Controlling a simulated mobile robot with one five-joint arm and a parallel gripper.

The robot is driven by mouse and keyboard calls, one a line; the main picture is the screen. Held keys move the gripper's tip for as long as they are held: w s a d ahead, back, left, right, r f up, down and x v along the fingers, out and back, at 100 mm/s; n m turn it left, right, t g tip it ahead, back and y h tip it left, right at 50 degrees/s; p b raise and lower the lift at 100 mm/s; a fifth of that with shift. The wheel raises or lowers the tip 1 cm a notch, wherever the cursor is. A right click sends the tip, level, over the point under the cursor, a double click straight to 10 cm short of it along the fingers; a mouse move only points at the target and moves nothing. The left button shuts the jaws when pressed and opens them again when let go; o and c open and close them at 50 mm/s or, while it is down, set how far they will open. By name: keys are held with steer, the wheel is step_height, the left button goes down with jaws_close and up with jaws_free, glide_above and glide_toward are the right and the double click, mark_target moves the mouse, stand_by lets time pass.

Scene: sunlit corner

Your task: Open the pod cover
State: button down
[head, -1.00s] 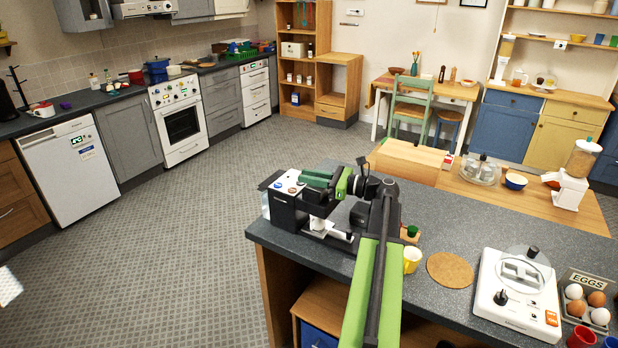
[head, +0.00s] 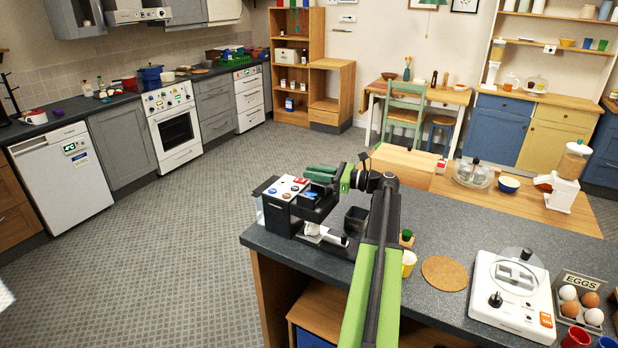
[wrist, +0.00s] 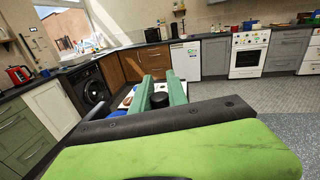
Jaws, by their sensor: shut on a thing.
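The coffee machine (head: 283,212), black with a light top and coloured buttons, stands at the left end of the dark counter. Its dark pod cover (head: 318,197) is under my gripper, partly hidden by it, and its exact angle is hard to tell. My gripper (head: 320,171) has green fingers and is over the machine's right part. In the wrist view, my two green fingers close around a dark rounded piece, the cover's grip (wrist: 158,99). A metal-and-black handle (head: 325,234) sticks out at the machine's front.
A dark open container (head: 355,219) stands right of the machine. A yellow cup (head: 408,262), a cork mat (head: 444,273), a white appliance (head: 512,293) and an egg tray (head: 579,297) are further right. The counter's left edge is close to the machine.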

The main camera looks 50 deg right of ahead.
steer(key=c, duration=1.3)
jaws_free()
steer(key=shift+d, duration=0.3)
steer(key=shift+a, duration=0.1)
steer(key=v, duration=1.7)
steer(key=shift+s, duration=0.2)
